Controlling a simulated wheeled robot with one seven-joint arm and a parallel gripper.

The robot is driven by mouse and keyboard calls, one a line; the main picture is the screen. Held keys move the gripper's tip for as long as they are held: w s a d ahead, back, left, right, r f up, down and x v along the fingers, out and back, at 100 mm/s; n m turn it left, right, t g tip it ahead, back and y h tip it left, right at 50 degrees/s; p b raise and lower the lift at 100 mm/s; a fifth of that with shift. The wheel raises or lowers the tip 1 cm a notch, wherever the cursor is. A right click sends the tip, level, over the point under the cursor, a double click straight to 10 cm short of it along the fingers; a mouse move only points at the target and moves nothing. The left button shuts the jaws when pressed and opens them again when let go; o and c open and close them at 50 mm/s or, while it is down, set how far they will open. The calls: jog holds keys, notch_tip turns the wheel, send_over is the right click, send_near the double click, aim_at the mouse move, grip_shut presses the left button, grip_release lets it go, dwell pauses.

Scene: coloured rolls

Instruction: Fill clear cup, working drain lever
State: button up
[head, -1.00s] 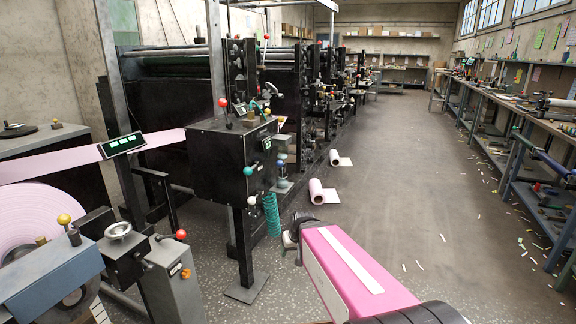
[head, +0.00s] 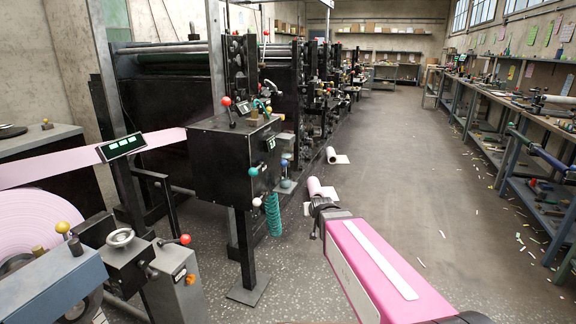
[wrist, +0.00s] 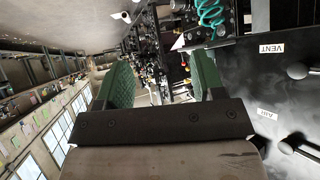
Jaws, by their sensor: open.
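My gripper (head: 316,218) is open and empty, out over the floor to the right of the black control box (head: 232,160). In the wrist view its green-padded fingers (wrist: 160,78) are spread apart with nothing between them. The box carries a teal-knobbed lever (head: 253,171), a white-knobbed lever (head: 257,202) and a red-knobbed lever (head: 226,101). A small bluish vessel (head: 286,180) stands at its right side; I cannot tell whether it is the clear cup. No drain label is readable.
A teal coiled hose (head: 272,214) hangs below the box. A large pink roll (head: 40,230) is at left. Benches (head: 500,120) line the right wall. The middle aisle floor is open.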

aim_at(285, 166)
jog(key=w+a+r+t+y, duration=0.1)
jog(key=w+a+r+t, duration=0.1)
jog(key=a+r, duration=0.15)
jog(key=w+a+r+n+t+y, duration=0.1)
jog(key=a+r+t, duration=0.2)
jog(key=r, duration=0.2)
jog(key=w+a+r+t+y, duration=0.1)
jog(key=w+a+r+t, duration=0.15)
jog(key=r, duration=0.25)
jog(key=shift+g, duration=0.35)
jog(key=x, duration=1)
jog(key=shift+w+a+f, duration=0.1)
jog(key=shift+a, duration=0.1)
jog(key=shift+c, duration=0.3)
jog(key=c, duration=0.7)
